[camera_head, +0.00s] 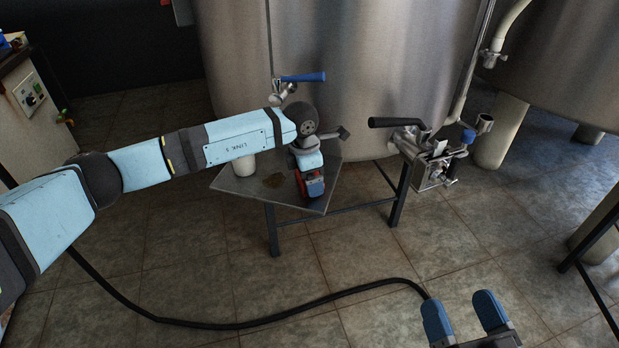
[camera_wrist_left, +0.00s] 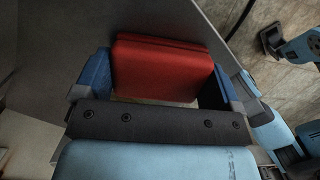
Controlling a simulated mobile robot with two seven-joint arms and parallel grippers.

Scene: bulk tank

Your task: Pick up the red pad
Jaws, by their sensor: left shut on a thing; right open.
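The red pad (camera_wrist_left: 160,68) is a red block that sits between the two blue fingers of my left gripper (camera_wrist_left: 158,85) in the left wrist view. The fingers close on its two sides. In the head view my left gripper (camera_head: 313,188) is low over the small grey table, and only a bit of the red pad (camera_head: 314,179) shows there, mostly hidden by the gripper. I cannot tell whether the pad still touches the table. My right gripper (camera_head: 466,316) is open and empty at the bottom right of the head view, above the floor.
The small grey table (camera_head: 233,183) has dark legs and bears a white cup (camera_head: 244,166) and a brown stain. A large steel tank (camera_head: 350,70) stands right behind, with a black-handled valve (camera_head: 420,140). A black hose (camera_head: 240,325) crosses the tiled floor.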

